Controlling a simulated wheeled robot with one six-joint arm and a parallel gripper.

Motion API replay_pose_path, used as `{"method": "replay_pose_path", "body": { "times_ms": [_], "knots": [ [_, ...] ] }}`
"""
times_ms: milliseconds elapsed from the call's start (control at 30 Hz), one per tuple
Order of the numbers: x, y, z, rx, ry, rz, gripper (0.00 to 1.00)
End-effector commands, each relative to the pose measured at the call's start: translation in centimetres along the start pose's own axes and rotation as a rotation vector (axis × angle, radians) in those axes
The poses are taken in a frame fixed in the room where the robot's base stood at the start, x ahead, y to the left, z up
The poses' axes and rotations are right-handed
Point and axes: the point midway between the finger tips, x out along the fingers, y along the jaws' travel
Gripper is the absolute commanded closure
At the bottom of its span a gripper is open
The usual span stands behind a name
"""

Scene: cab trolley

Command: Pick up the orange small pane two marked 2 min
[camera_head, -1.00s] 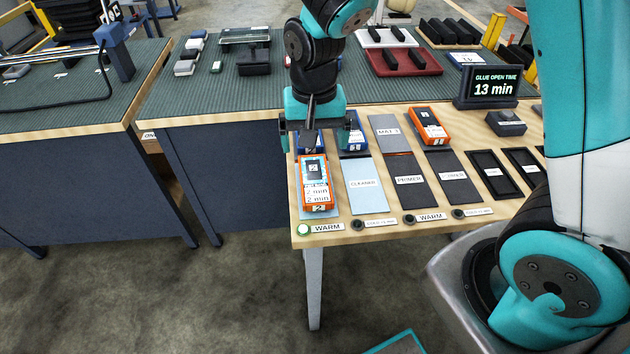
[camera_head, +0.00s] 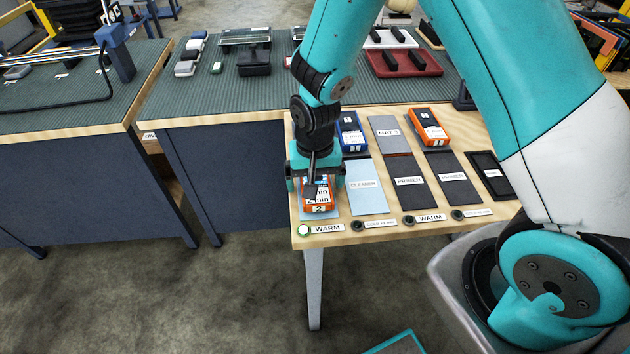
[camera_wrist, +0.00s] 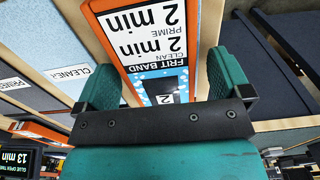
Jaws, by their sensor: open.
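The orange small pane two (camera_head: 318,197) lies on a light blue pad at the front left of the wooden table, partly hidden by my gripper. In the wrist view the orange pane (camera_wrist: 160,45) shows labels reading 2 min clean, 2 min prime and FRIT BAND, and a 2. My gripper (camera_head: 317,188) is open, pointing down over the pane. In the wrist view its two teal fingers (camera_wrist: 162,80) stand on either side of the pane's marked end. I cannot tell whether they touch it.
The cleaner pad (camera_head: 364,190) lies to the right, then dark primer pads (camera_head: 410,186). A blue pane (camera_head: 351,134) and another orange pane (camera_head: 428,127) lie behind. A lit WARM button (camera_head: 304,230) sits at the front edge.

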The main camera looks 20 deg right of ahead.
Motion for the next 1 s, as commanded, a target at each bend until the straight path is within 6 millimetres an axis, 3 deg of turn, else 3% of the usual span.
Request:
{"method": "replay_pose_path", "body": {
  "times_ms": [67,300,367,767,867,1000],
  "knots": [
    [0.0,0.0,0.0,0.000,0.000,0.000,0.04],
    [0.0,0.0,0.0,0.000,0.000,0.000,0.59],
    [-0.1,0.0,0.0,0.000,0.000,0.000,0.68],
    [-1.3,-0.1,-0.1,0.000,0.003,-0.002,0.68],
    [-2.9,-0.1,-0.1,0.000,0.005,-0.003,0.68],
    [-6.9,-0.1,-0.1,0.000,0.007,-0.005,0.68]
  ]
}}
